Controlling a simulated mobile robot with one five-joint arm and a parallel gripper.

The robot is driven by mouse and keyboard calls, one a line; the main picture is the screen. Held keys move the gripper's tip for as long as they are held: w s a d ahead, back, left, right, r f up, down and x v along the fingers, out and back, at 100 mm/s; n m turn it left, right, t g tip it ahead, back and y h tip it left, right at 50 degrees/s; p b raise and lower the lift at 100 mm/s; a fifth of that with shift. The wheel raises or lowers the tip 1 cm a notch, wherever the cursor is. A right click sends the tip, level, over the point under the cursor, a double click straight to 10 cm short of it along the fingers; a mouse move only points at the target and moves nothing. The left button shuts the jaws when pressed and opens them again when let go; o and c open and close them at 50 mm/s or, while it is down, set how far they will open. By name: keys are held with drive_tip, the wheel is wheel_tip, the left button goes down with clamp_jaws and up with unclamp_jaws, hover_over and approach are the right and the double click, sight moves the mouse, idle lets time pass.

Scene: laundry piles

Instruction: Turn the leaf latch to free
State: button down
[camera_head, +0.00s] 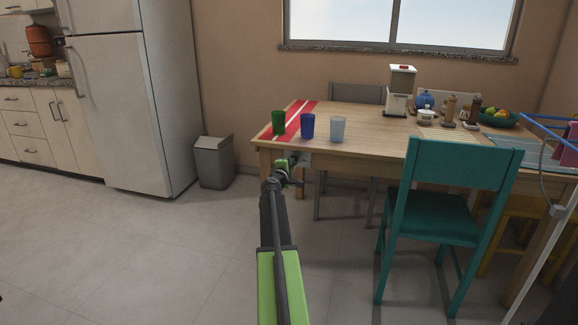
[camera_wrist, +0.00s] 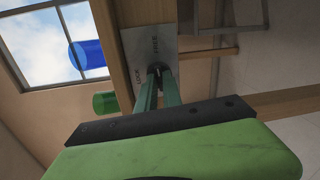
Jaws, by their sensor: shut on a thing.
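The leaf latch (camera_wrist: 157,70) is a small dark piece on a pale metal plate (camera_wrist: 147,48). The plate is marked LOCK at its left and FREE toward its upper right. In the head view the plate (camera_head: 304,158) sits at the front edge of the wooden table (camera_head: 352,151). My gripper (camera_wrist: 159,77) is shut on the latch, its two green fingers reaching up to it. In the head view my gripper (camera_head: 294,163) is at the plate. The fingers hide part of the latch, so which mark it points to cannot be told.
A green cup (camera_head: 278,122), a blue cup (camera_head: 307,126) and a clear cup (camera_head: 338,129) stand on the table above my gripper. A teal chair (camera_head: 462,165) stands to the right. A grey bin (camera_head: 213,163) is on the left; the floor in front is clear.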

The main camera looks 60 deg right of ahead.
drive_tip(key=shift+d+r+m, duration=0.15)
drive_tip(key=shift+d+m, duration=0.25)
drive_tip(key=shift+m, duration=0.45)
drive_tip(key=shift+d+r+m, duration=0.15)
drive_tip(key=shift+d+m, duration=0.2)
drive_tip(key=shift+m, duration=0.5)
drive_tip(key=c, duration=1.7)
unclamp_jaws()
drive_tip(key=o, duration=0.5)
drive_tip(key=shift+a, duration=0.15)
drive_tip(key=shift+c, duration=0.2)
drive_tip(key=o, duration=0.3)
drive_tip(key=v, duration=0.6)
drive_tip(key=p+v, duration=0.1)
drive_tip(key=v, duration=1.1)
drive_tip(key=shift+s+a+f, duration=0.2)
drive_tip(key=shift+a+f, duration=0.05)
drive_tip(key=shift+t, duration=0.3)
